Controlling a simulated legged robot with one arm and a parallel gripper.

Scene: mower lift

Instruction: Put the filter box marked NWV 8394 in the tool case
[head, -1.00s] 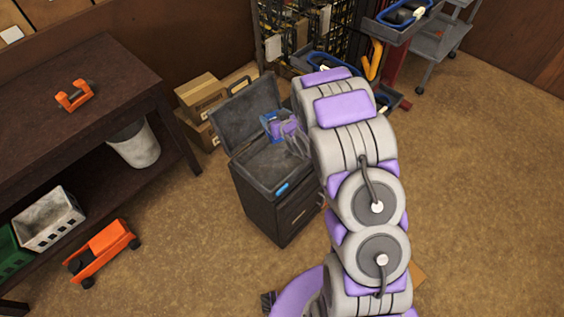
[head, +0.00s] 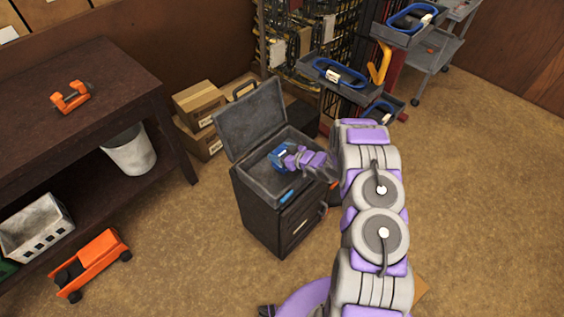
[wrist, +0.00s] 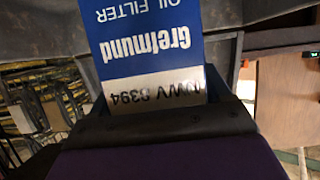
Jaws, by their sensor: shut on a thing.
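The blue and white filter box (wrist: 150,45) fills the upper middle of the wrist view. My gripper (head: 290,157) is shut on this box. In the head view the blue box (head: 280,157) is at the fingertips, within the opening of the dark grey tool case (head: 268,183). The case's lid (head: 248,117) stands open. I cannot tell whether the box touches the case floor.
Cardboard boxes (head: 199,103) stand behind the case. A dark workbench (head: 120,85) is at the left, with an orange cart (head: 92,262) before it. Grey trays (head: 345,75) with blue-rimmed items are at the back right. The floor at right is clear.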

